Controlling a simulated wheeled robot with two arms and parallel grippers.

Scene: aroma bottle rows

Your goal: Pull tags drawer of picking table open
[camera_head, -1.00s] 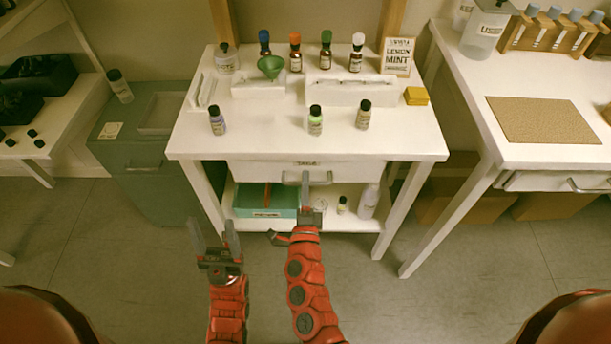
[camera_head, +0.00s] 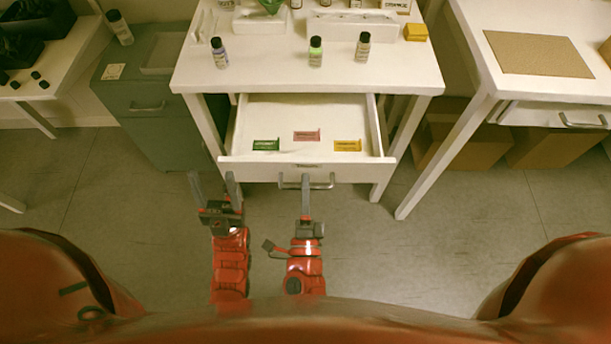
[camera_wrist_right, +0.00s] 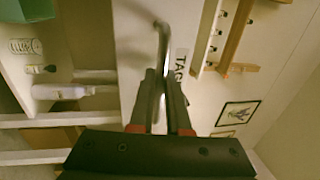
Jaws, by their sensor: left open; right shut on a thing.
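The tags drawer (camera_head: 240,170) of the white picking table (camera_head: 270,78) stands pulled out toward me in the head view. Inside lie a green tag (camera_head: 266,145), a red tag (camera_head: 307,135) and a yellow tag (camera_head: 347,146). My right gripper (camera_head: 306,180) is shut on the drawer's metal bar handle (camera_head: 325,184). In the right wrist view the fingers (camera_wrist_right: 160,90) close around the handle (camera_wrist_right: 162,40), beside the drawer's label (camera_wrist_right: 180,65). My left gripper (camera_head: 215,182) is open and empty, just left of the drawer front and below its level in the picture.
A green-grey cabinet (camera_head: 150,105) stands at left. Another white table (camera_head: 460,60) stands at right. Bare floor (camera_head: 440,240) lies in front.

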